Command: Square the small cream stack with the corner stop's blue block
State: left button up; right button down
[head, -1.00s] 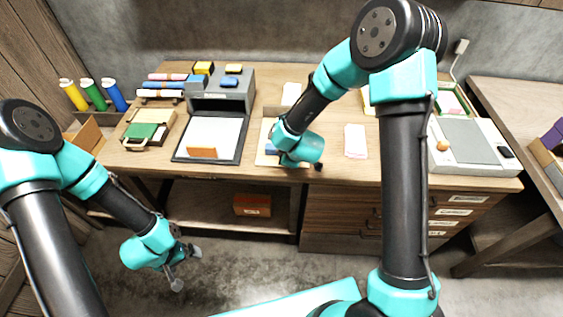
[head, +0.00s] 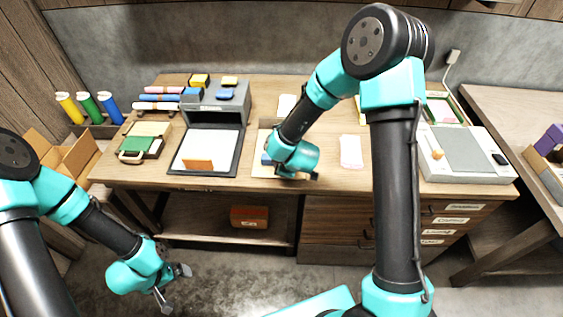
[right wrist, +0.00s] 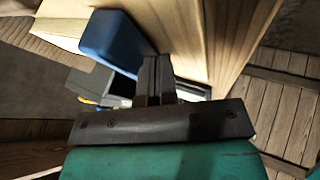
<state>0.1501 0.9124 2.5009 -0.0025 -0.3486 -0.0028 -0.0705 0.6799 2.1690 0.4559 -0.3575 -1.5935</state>
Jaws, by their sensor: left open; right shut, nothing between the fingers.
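The corner stop's pale board (head: 264,126) lies on the bench, mostly hidden by my right wrist. Part of its blue block (head: 265,159) shows left of that wrist. The blue block also fills the upper left of the right wrist view (right wrist: 112,45), just beyond my right gripper (right wrist: 155,75). That gripper is shut and empty; I cannot tell if it touches the block. A small pale cream stack (head: 286,104) seems to lie behind the right forearm; I cannot tell whether it is the task's stack. My left gripper (head: 173,286) is open, below and in front of the bench.
A grey stand with a black-edged tray (head: 238,160) is left of the board. A pink-white card stack (head: 350,152) lies to its right. A grey-white machine (head: 465,160) stands at the bench's right end. Bare wood shows along the front edge.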

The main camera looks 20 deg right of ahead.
jog(key=shift+s+a, duration=0.45)
jog(key=shift+s, duration=0.4)
jog(key=v, duration=1)
jog(key=shift+s, duration=0.2)
jog(key=shift+f, duration=0.15)
jog(key=s+f+m+g, duration=0.2)
jog(key=s+f+m, duration=0.2)
jog(key=f, duration=0.3)
jog(key=s+d+f+m+g+y, duration=0.1)
jog(key=s+f+m+g, duration=0.1)
jog(key=s+f+m, duration=0.3)
jog(key=s+f+m+g, duration=0.2)
jog(key=s+f+m, duration=0.2)
jog(key=f, duration=0.6)
jog(key=shift+s+d+f+m+y, duration=0.3)
jog(key=shift+m+y, duration=0.1)
jog(key=shift+m, duration=0.2)
